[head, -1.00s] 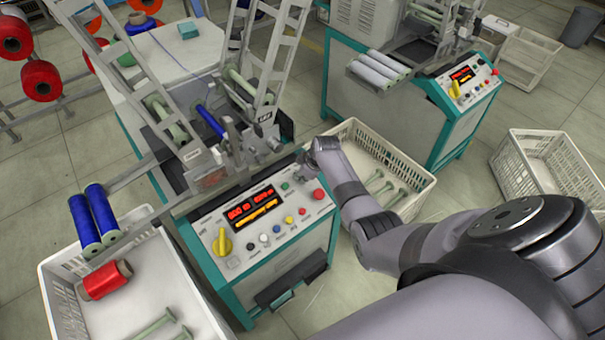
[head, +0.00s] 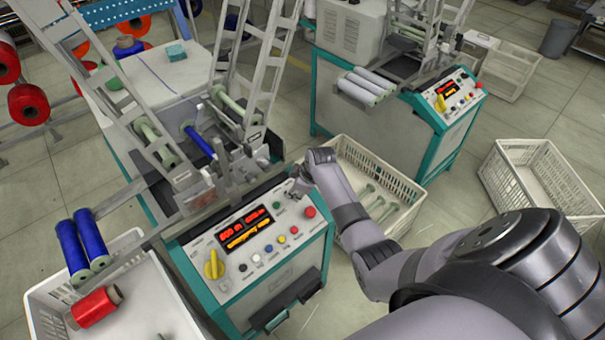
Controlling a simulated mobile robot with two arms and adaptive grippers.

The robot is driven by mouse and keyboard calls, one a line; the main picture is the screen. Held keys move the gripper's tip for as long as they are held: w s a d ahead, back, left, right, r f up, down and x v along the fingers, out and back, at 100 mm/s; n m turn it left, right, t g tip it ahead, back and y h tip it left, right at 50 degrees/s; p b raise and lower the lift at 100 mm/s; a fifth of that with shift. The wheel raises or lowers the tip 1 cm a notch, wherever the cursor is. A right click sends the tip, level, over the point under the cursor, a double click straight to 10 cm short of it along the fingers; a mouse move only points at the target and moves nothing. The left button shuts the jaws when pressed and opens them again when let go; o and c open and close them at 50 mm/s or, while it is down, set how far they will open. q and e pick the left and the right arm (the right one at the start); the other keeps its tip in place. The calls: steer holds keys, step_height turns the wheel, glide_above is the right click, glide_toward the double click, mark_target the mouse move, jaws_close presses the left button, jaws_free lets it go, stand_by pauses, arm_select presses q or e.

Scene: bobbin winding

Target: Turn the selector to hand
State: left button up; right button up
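The yellow selector knob (head: 214,266) is at the left end of the near winding machine's control panel (head: 228,284). Its grip stands roughly upright in the picture; the labels around it are too small to read. My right arm comes in from the right. Its gripper (head: 298,188) is over the panel's far right corner, near the green button (head: 276,205) and red button (head: 310,212), well away from the selector. Its fingers are small and partly hidden by the wrist, so I cannot tell whether they are open. My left gripper is not in view.
The panel has a lit display (head: 245,230) and several small coloured buttons. A white crate (head: 40,300) with a red bobbin (head: 97,306) stands at left. Blue bobbins (head: 80,246) lie above it. Another crate (head: 408,190) stands right of the machine, behind my arm.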

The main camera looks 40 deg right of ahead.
steer(key=v, duration=0.8)
